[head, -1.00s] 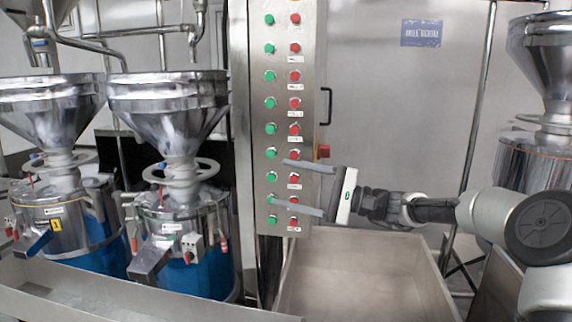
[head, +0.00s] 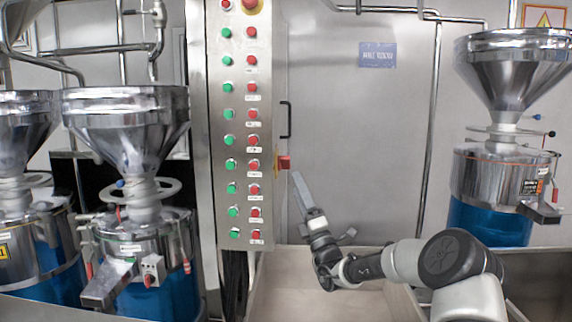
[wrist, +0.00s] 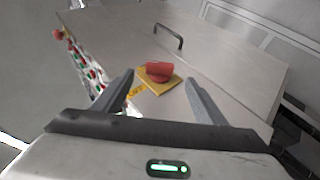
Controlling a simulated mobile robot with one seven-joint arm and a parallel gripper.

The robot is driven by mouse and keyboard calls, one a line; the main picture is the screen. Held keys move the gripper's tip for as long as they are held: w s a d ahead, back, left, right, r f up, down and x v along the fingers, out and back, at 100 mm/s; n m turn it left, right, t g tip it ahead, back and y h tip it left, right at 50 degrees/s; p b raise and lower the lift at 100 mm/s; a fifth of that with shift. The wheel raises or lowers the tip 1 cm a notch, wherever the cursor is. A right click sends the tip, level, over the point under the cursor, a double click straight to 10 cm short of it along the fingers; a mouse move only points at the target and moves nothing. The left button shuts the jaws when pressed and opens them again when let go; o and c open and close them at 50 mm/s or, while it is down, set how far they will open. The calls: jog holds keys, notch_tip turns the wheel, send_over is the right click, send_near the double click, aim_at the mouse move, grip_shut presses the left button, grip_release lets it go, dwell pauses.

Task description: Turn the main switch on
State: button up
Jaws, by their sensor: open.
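The main switch is a red knob (wrist: 158,71) on a yellow plate (wrist: 168,85), mounted on the side of the steel control cabinet. In the head view the red knob (head: 284,162) sticks out from the cabinet's right side. My gripper (wrist: 160,90) is open, and in the wrist view the knob shows between and beyond its two fingers. In the head view my gripper (head: 299,180) is seen edge-on just below and right of the knob. I cannot tell whether a finger touches it.
The cabinet front (head: 240,220) carries columns of green and red buttons. A dark door handle (head: 288,118) is above the switch. A steel bin (head: 262,290) is below. Grinders (head: 128,130) stand at left, and another grinder (head: 510,80) at right.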

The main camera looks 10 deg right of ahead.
aim_at(288, 165)
jog(key=x, duration=1)
jog(key=shift+r, duration=0.1)
